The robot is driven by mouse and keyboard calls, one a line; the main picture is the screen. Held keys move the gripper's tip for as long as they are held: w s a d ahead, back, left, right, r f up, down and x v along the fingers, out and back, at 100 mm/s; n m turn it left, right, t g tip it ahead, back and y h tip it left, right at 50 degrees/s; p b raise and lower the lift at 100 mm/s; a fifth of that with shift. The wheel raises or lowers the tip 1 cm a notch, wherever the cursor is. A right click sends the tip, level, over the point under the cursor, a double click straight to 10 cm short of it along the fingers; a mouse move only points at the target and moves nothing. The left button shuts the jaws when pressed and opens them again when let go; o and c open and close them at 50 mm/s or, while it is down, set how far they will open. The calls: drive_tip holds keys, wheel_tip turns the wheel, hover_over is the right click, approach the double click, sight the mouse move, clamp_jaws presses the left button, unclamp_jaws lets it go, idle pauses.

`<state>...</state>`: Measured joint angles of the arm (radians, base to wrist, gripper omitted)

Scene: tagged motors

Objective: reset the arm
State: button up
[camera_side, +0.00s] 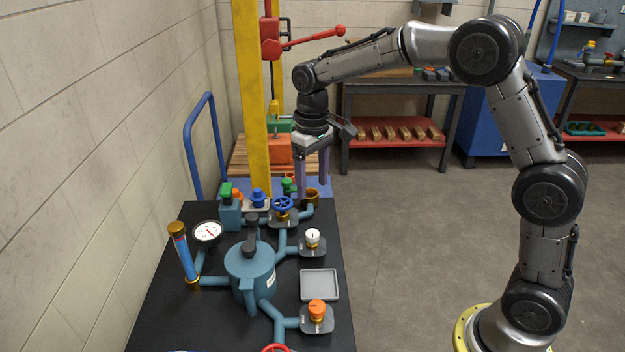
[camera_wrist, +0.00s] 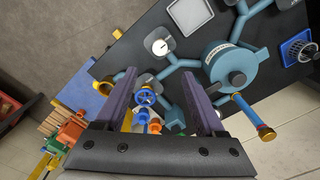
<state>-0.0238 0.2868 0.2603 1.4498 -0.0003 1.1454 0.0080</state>
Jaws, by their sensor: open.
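My gripper (camera_side: 313,178) is above the far end of the black table, near the blue valve wheel (camera_side: 283,203). Its two purple-grey fingers point down. In the wrist view my gripper (camera_wrist: 160,95) has its fingers wide apart with nothing held between them. The blue valve wheel also shows between the fingers in the wrist view (camera_wrist: 147,97), below them and apart from them. My arm reaches over from its yellow base at the right in the side view.
A teal tank (camera_side: 250,268) with pipes, a gauge (camera_side: 207,232), a white knob (camera_side: 312,237), an orange knob (camera_side: 317,308) and an empty grey tray (camera_side: 320,285) are on the black table (camera_side: 180,325). A yellow post (camera_side: 250,100) stands beyond. Open floor (camera_side: 420,260) lies right of the table.

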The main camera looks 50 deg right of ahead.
drive_tip(key=s+r+t, duration=0.4)
drive_tip(key=s+r, duration=0.8)
drive_tip(key=r, duration=0.1)
drive_tip(key=s+f, duration=0.3)
drive_tip(key=s, duration=0.5)
drive_tip(key=s+d+f+t, duration=0.1)
drive_tip(key=s+f, duration=0.2)
drive_tip(key=s, duration=0.5)
drive_tip(key=shift+s+f+t, duration=0.2)
drive_tip(key=shift+s+t, duration=0.05)
drive_tip(key=shift+t, duration=0.05)
drive_tip(key=shift+c, duration=0.3)
